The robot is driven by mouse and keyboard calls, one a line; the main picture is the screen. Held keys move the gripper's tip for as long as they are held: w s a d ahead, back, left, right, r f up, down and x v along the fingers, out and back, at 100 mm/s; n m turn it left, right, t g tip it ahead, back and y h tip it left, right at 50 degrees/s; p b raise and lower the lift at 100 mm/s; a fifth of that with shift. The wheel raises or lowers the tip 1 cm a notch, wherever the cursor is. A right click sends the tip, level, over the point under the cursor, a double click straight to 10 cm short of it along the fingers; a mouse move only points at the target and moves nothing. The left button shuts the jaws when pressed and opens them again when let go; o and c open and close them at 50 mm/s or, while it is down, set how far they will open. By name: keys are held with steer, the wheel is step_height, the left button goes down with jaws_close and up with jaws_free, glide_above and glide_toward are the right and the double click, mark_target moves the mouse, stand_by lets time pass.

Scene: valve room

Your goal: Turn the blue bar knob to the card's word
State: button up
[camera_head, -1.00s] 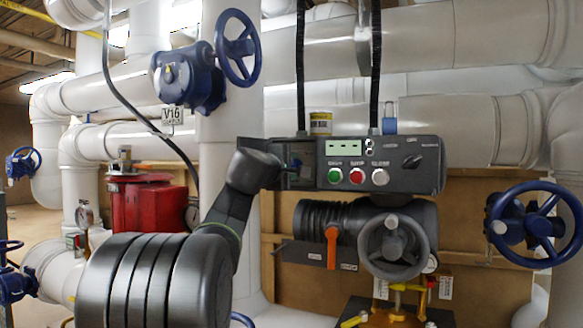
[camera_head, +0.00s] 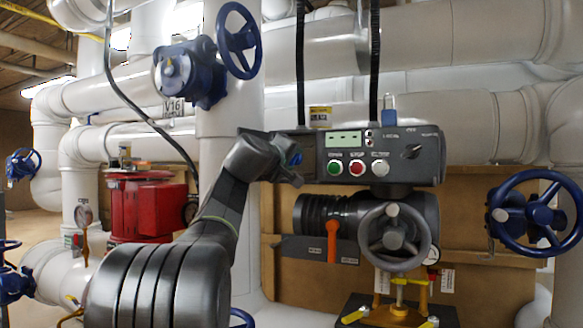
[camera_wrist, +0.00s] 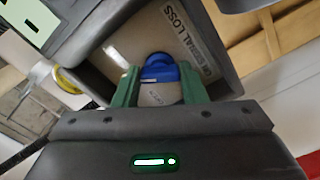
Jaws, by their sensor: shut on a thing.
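The blue bar knob (camera_wrist: 160,72) sits on the left end of the grey control box and shows between the green fingers of my gripper (camera_wrist: 160,92) in the wrist view. The fingers are shut on it, one on each side. In the head view only a bit of the knob's blue (camera_head: 296,158) shows beside my gripper.
The control box (camera_head: 425,170) carries green, red and white buttons, a small display (camera_head: 343,139) and a black knob (camera_head: 413,152). Below are an orange lever (camera_head: 332,240) and a grey handwheel (camera_head: 393,238). Blue handwheels (camera_head: 530,215) stand at right and upper left.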

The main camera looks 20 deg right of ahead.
steer(key=m+b, duration=0.2)
steer(key=m, duration=0.3)
steer(key=shift+f, duration=0.15)
steer(key=shift+m, duration=0.4)
steer(key=o, duration=1)
steer(key=shift+a, duration=0.1)
steer(key=b+v, duration=0.4)
steer(key=v, duration=0.9)
steer(key=shift+s+a, duration=0.25)
steer(key=shift+a, duration=0.05)
